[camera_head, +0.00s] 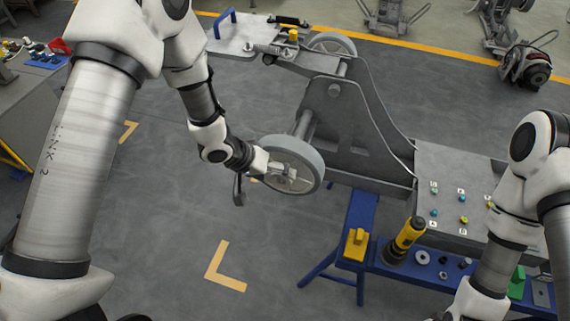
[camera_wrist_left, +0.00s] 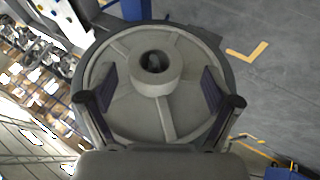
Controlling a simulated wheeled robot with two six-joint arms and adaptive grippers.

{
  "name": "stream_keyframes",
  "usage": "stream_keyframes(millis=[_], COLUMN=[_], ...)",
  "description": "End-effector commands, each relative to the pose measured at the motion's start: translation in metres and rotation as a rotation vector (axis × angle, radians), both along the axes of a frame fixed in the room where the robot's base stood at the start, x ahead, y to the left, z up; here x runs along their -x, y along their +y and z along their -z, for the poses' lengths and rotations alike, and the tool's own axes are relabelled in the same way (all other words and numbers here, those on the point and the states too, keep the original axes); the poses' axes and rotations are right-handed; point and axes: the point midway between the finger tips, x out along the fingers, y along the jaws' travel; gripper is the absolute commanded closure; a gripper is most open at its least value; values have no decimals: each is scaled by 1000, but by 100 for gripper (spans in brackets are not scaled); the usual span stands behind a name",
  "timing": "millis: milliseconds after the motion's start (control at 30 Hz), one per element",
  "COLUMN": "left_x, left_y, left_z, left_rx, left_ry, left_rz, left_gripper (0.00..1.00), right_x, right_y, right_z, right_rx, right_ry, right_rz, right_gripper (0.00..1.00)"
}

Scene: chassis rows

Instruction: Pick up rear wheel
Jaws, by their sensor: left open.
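The rear wheel (camera_head: 307,158) is a grey spoked disc with a pale tyre, at the near end of an axle on the grey chassis (camera_head: 345,128). In the left wrist view the wheel (camera_wrist_left: 178,55) fills the middle, with its round hub and dark bore facing the camera. My left gripper (camera_head: 287,178) is at the wheel's face. In the left wrist view its two dark fingers (camera_wrist_left: 160,92) are apart, one on each side of the hub, with gaps to it. Whether they touch the spokes I cannot tell. My right arm shows at the right edge; its gripper is out of view.
A blue stand (camera_head: 356,215) with a yellow block, a yellow-black tool (camera_head: 405,240) and small parts is at the lower right. A second wheel (camera_head: 333,43) is at the chassis's far end. A workbench (camera_head: 28,100) is at left. Floor below the wheel is clear.

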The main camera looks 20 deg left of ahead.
Motion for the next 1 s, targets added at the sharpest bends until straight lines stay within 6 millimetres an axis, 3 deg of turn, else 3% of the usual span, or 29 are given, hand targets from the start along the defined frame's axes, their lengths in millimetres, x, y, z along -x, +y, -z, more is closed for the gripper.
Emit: stream_keyframes(millis=[100, 300, 500, 533, 567, 1000], left_x=[-4, -4, -4, -4, -4, -1], left_y=[-6, -6, -6, -6, -6, -6], left_z=[10, 10, 11, 11, 11, 8], left_rx=[0, 0, 0, 0, 0, 2], left_ry=[0, 0, 0, 0, 0, -2], left_rz=[0, -1, -1, -1, -1, 0], left_gripper=[11, 14, 85, 96, 100, 100], right_x=[0, 0, 0, 0, 0, 0], right_y=[0, 0, 0, 0, 0, 0], right_z=[-1, -1, -1, -1, -1, 6], right_rx=[0, 0, 0, 0, 0, 0], right_ry=[1, 1, 1, 1, 1, 1], right_rz=[1, 1, 0, 1, 1, 1], right_gripper=[60, 60, 60, 60, 60, 60])
